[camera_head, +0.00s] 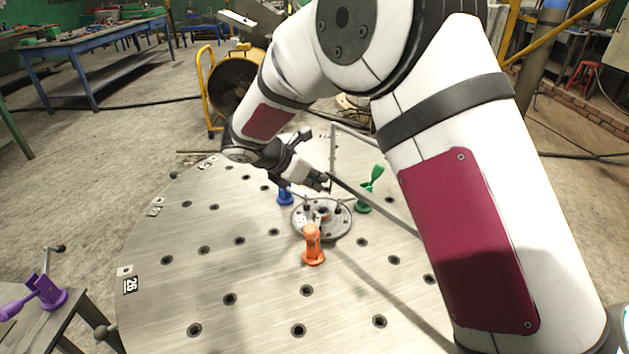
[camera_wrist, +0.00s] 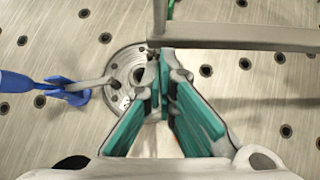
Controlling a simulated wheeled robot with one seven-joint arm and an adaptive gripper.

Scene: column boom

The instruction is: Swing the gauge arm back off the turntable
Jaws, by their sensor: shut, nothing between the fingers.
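The gauge arm seems to be the grey bar frame (camera_head: 375,203). Its near bar runs from my fingertips down to the right, behind my arm, and a thin upright rises at its left end. In the wrist view the bar (camera_wrist: 240,37) crosses just beyond my fingertips; whether they touch cannot be told. The turntable seems to be the small round metal disc (camera_head: 322,229) in the middle of the large round table; it is partly visible in the wrist view (camera_wrist: 117,66). My gripper (camera_head: 325,182) is shut and empty, above the disc's far side; its teal fingers (camera_wrist: 166,62) meet at the tips.
Orange (camera_head: 312,245), blue (camera_head: 285,196) and green (camera_head: 366,192) clamps stand around the disc. The large holed table (camera_head: 190,270) is otherwise mostly bare on the left. A purple clamp (camera_head: 48,293) sits on a side table. My arm hides the right side.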

